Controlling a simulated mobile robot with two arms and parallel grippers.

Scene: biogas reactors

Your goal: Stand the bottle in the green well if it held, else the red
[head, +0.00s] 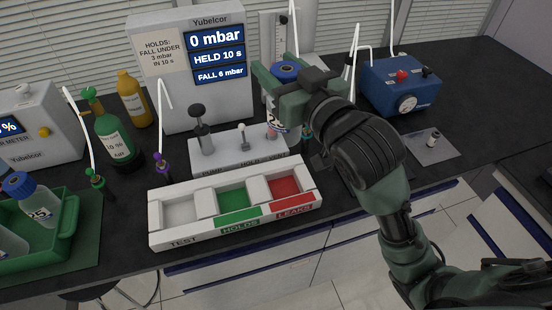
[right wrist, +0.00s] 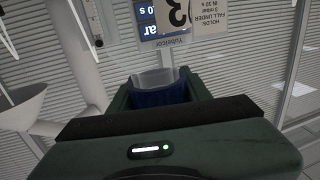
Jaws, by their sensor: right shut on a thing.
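My right gripper (head: 288,84) is shut on a bottle with a blue cap (head: 285,69), held upright or nearly so above the right end of the pump block. Much of the bottle is hidden by my gripper; the blue part also shows between the jaws in the right wrist view (right wrist: 160,97). The white rack (head: 200,238) has an empty white TEST well (head: 181,212), an empty green HOLDS well (head: 233,200) and an empty red LEAKS well (head: 284,187). The display (head: 218,54) reads 0 mbar, HELD 10 s, FALL 6 mbar. My left gripper is out of view.
A card (head: 163,52) says holds means a fall under 3 mbar in 10 s. The pump block (head: 235,153) stands behind the rack. A green crate (head: 68,222) with bottles is at left, a blue gauge box (head: 400,88) at right. Green and orange bottles stand behind.

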